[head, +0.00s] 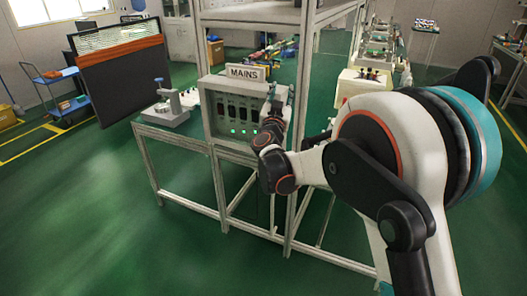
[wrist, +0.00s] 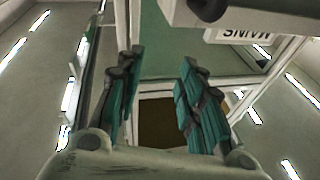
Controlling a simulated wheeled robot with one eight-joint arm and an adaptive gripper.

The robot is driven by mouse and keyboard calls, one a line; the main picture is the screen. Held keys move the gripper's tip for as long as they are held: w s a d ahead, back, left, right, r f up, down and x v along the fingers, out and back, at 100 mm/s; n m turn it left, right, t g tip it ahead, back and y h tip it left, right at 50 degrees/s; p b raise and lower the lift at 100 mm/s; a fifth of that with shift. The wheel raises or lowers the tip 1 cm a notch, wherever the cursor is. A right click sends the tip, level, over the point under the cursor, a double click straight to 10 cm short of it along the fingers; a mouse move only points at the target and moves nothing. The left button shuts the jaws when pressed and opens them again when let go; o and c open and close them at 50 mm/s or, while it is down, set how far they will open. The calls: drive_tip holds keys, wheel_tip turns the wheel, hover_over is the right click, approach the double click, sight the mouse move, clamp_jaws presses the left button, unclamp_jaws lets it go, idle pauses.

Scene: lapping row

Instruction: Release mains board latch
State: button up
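The mains board (head: 208,112) is a pale grey box on the frame of the bench, with a row of dark switches and several lit green lamps. A MAINS sign (head: 245,73) stands on top of it; the sign shows upside down in the wrist view (wrist: 240,34). My gripper (wrist: 158,100) is open, its two teal-padded fingers apart with nothing between them. In the head view it is at the board's right side, partly hidden by my wrist. A dark part (wrist: 208,8) shows at the wrist view's top edge; I cannot tell whether it is the latch.
Metal frame posts (head: 303,95) rise close beside my arm. A grey device (head: 172,108) stands on the bench left of the board. A blue cart (head: 62,90) and a dark panel (head: 122,75) are at the far left. The green floor in front is clear.

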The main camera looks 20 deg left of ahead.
drive_tip(key=s+a+f+m+g+h, duration=0.15)
drive_tip(key=s+a+f, duration=0.35)
drive_tip(key=f, duration=0.8)
drive_tip(key=s+a+f+g+h, duration=0.1)
drive_tip(key=s+a+f+h, duration=0.2)
drive_tip(key=s+f, duration=0.7)
drive_tip(key=w+f+b, duration=0.2)
drive_tip(key=w+b, duration=0.2)
drive_tip(key=w, duration=1.2)
drive_tip(key=shift+w+d+f, duration=0.35)
drive_tip(key=shift+w+d, duration=0.05)
drive_tip(key=shift+d, duration=0.05)
